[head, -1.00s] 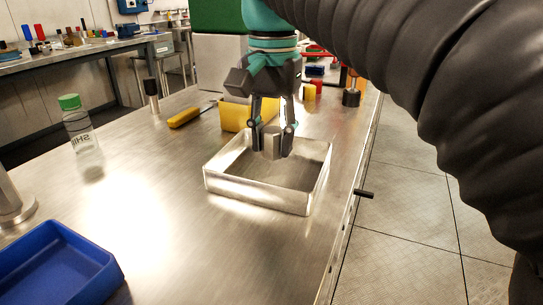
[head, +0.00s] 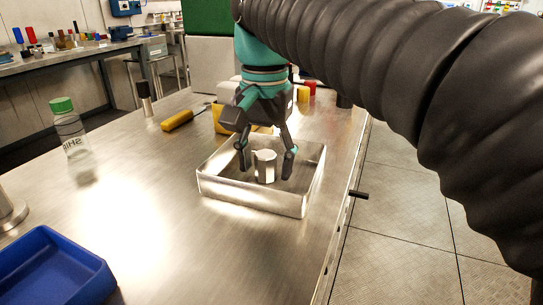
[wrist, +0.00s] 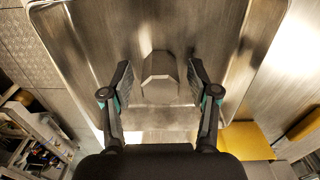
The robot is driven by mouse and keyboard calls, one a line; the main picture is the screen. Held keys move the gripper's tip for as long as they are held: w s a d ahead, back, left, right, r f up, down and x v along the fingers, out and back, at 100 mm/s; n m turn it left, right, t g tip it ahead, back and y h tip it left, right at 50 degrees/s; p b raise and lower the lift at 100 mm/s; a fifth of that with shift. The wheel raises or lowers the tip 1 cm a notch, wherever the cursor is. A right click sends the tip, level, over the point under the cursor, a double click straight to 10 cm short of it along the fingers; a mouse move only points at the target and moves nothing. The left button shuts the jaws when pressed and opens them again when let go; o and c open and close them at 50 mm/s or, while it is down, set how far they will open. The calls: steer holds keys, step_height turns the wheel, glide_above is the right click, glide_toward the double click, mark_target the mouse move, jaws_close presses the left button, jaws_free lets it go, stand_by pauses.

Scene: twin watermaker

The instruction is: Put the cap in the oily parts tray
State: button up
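The cap (head: 264,166) is a small grey metal piece with faceted sides. It appears to stand on the floor of the oily parts tray (head: 250,198), a shallow square metal tray on the bench. My gripper (head: 266,173) is open over the tray, with one finger on each side of the cap. In the wrist view the cap (wrist: 160,78) lies between the spread fingers of my gripper (wrist: 160,72), with a gap on both sides. The tray wall (wrist: 60,40) surrounds it there.
A yellow bin (head: 222,120) stands just behind the tray, with a yellow-handled tool (head: 178,121) to its left. A clear bottle with a green cap (head: 70,130) and a blue tray (head: 50,270) are at the left. The bench between them is clear.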

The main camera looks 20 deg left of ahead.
mark_target(266, 154)
steer(key=shift+r, duration=3.9)
